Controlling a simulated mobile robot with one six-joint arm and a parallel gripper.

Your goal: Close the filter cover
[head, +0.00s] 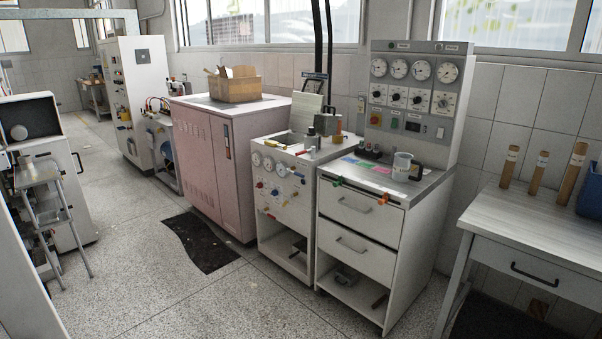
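I cannot pick out a filter cover for certain in the head view. A grey panel with round gauges and dials (415,95) rises from the back of a white drawer cabinet (362,225). Left of it stands a lower white unit (283,205) with small gauges and coloured knobs on its front. At the far left is a pale machine (62,190) with a dark front and a round light disc. Whether any cover on these is open or shut is too small to tell. My gripper is not in view.
A pink cabinet (210,170) carries an open cardboard box (234,85). A beaker (401,166) stands on the drawer cabinet's top. A table with several wooden cylinders (538,222) is at the right. A dark mat (203,243) lies on the floor. The speckled floor in front is clear.

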